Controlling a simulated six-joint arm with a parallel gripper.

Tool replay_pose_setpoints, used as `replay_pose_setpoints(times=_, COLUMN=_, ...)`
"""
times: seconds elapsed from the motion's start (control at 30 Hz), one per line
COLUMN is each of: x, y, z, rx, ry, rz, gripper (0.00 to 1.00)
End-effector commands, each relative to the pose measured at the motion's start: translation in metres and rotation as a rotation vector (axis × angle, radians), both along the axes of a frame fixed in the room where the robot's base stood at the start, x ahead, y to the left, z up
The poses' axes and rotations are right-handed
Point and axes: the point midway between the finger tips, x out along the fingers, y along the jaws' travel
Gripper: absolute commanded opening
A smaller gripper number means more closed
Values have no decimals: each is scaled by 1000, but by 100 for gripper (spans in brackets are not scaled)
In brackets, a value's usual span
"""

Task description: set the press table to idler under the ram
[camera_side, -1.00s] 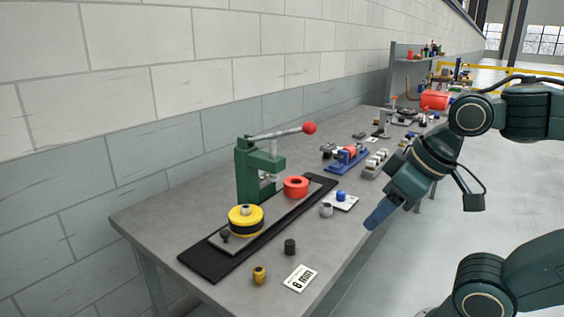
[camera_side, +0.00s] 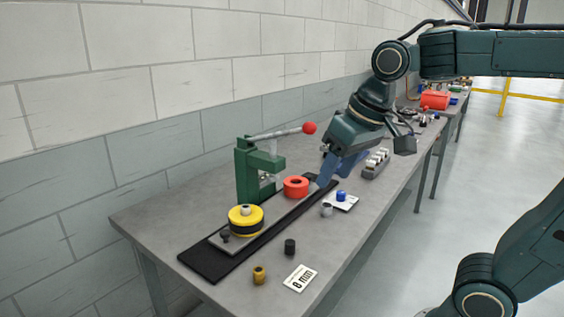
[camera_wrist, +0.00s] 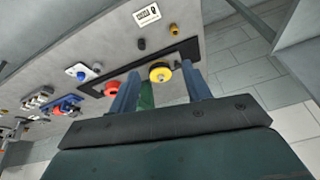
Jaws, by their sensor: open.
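The green press (camera_side: 246,172) stands at the wall side of the bench, its lever with a red ball knob (camera_side: 309,128) pointing right. A grey sliding table (camera_side: 274,213) lies on a black base (camera_side: 205,264) in front of it. The table carries a yellow-and-black wheel (camera_side: 240,221) at the near end and a red ring (camera_side: 296,187) farther along. Neither is clearly under the ram; I cannot tell which is the idler. My gripper (camera_side: 325,182) is open and empty, above the base's far end, just right of the red ring. The wrist view shows the yellow wheel (camera_wrist: 160,72) between the fingers.
Other fixtures (camera_side: 376,163) stand farther right. The bench's near-left corner is clear.

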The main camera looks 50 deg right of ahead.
Motion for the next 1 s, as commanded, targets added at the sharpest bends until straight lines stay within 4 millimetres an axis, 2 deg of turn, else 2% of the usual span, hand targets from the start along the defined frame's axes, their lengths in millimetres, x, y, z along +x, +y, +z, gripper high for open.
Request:
replay_pose_setpoints(times=0.2, x=50, y=1, z=9, rx=29, ry=58, rz=-81, gripper=48)
replay_pose_setpoints(times=0.47, x=109, y=1, z=8, rx=60, ry=123, rz=-180, gripper=48)
replay_pose_setpoints(times=0.77, x=177, y=2, z=-10, rx=85, ry=196, rz=-296, gripper=48)
replay_pose_setpoints(times=1.0, x=227, y=3, z=-37, rx=100, ry=255, rz=-392, gripper=48)
